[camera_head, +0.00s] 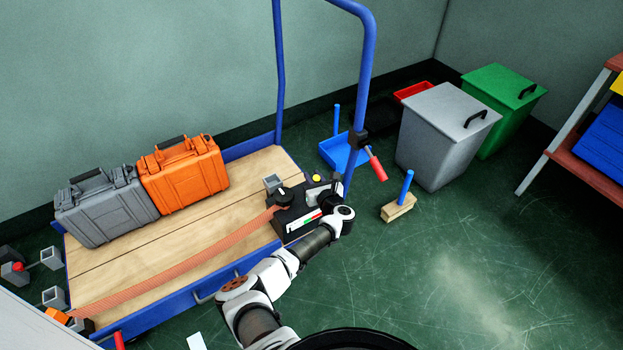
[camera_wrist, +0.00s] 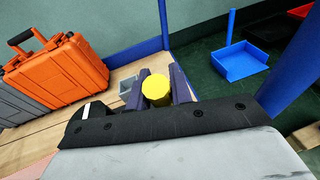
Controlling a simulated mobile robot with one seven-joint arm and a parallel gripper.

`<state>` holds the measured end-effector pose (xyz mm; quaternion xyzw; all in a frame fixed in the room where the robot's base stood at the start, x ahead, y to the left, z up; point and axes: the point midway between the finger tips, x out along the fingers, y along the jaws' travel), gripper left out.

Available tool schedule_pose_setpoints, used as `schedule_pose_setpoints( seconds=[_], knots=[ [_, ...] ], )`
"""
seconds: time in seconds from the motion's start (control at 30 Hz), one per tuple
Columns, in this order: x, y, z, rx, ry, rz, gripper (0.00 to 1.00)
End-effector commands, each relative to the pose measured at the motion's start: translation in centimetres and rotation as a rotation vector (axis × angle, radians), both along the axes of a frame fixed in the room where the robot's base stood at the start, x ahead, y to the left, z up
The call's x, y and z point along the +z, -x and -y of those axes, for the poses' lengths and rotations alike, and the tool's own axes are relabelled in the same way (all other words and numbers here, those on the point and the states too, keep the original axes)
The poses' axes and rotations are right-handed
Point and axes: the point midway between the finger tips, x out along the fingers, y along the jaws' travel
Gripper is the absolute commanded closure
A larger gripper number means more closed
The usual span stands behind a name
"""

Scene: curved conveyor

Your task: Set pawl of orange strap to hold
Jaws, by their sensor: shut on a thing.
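The orange strap (camera_head: 170,265) runs diagonally across the wooden deck of a blue cart into a black ratchet box (camera_head: 290,228) at the deck's right end. The box carries a black round knob (camera_head: 284,194), a yellow knob (camera_head: 316,178) and a small red, white and green indicator (camera_head: 306,221). My gripper (camera_head: 320,184) is over the box, shut on the yellow knob. In the wrist view the yellow knob (camera_wrist: 156,89) shows between my dark fingers. The fingertips' contact and the pawl's exact setting are partly hidden.
An orange case (camera_head: 185,177) and a grey case (camera_head: 103,212) stand on the cart deck (camera_head: 150,245). The blue cart handle (camera_head: 362,90) rises close behind my gripper.

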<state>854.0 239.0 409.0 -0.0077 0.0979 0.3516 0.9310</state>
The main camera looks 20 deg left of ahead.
Motion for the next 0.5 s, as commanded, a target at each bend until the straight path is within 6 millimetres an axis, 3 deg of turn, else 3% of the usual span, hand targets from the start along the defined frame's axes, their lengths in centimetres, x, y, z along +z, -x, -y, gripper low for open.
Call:
schedule_pose_setpoints(
  seconds=[0.03,0.17,0.5],
  knots=[
    [1.0,-0.4,-0.1,0.003,0.029,-0.023,1.0],
    [1.2,-1.2,-0.6,0.006,0.112,-0.087,1.0],
    [0.4,-2.4,-2.0,0.004,0.336,-0.262,1.0]
  ],
)
